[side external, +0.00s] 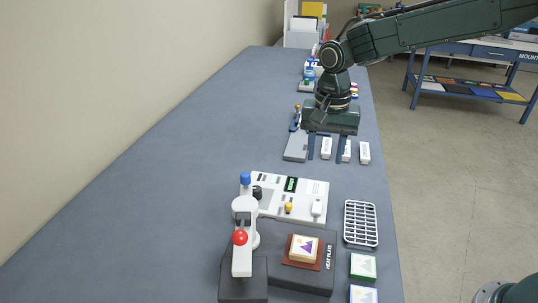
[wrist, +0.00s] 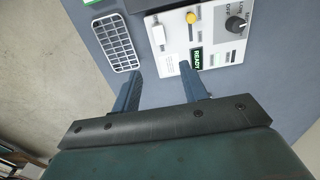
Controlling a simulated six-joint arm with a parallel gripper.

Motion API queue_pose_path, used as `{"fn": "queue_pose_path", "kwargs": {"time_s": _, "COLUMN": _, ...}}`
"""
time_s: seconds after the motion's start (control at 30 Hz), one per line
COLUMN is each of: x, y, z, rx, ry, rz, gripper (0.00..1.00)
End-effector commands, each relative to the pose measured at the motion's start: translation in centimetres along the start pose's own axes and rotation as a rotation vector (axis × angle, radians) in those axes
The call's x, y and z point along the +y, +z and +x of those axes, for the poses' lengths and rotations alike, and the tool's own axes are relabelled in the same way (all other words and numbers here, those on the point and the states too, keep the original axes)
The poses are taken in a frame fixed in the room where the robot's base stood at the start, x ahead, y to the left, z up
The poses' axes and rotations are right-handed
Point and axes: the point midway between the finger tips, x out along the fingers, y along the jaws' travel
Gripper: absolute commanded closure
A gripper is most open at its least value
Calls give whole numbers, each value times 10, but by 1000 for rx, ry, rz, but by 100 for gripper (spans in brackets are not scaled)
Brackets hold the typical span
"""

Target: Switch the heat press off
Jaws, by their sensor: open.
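The heat press has a white control panel (side external: 270,205) with a green display (side external: 291,184), a black knob (side external: 257,192), a yellow lever (side external: 289,207) and a white switch (side external: 317,208). In the wrist view the display (wrist: 197,57) reads READY; the black knob (wrist: 236,24), yellow lever (wrist: 191,17) and white switch (wrist: 158,34) also show. My gripper (side external: 325,159) is open and empty, above the table beyond the panel. Its fingertips (wrist: 160,71) show near the panel's edge, touching no control.
The white press arm (side external: 243,255) with a red ball stands left of the black heat plate (side external: 321,279), which bears a cream tile (side external: 303,249). A wire rack (side external: 361,223) lies right of the panel. White blocks (side external: 364,153) stand near my gripper. The table's left is clear.

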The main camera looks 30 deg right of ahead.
Motion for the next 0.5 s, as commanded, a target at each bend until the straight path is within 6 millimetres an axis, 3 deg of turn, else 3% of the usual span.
{"fn": "queue_pose_path", "kwargs": {"time_s": 0.27, "x": -1, "y": 0, "z": 3, "rx": -1, "ry": 2, "rz": 3, "gripper": 56}}
{"fn": "queue_pose_path", "kwargs": {"time_s": 0.5, "x": -1, "y": 0, "z": 17, "rx": -2, "ry": 4, "rz": 3, "gripper": 56}}
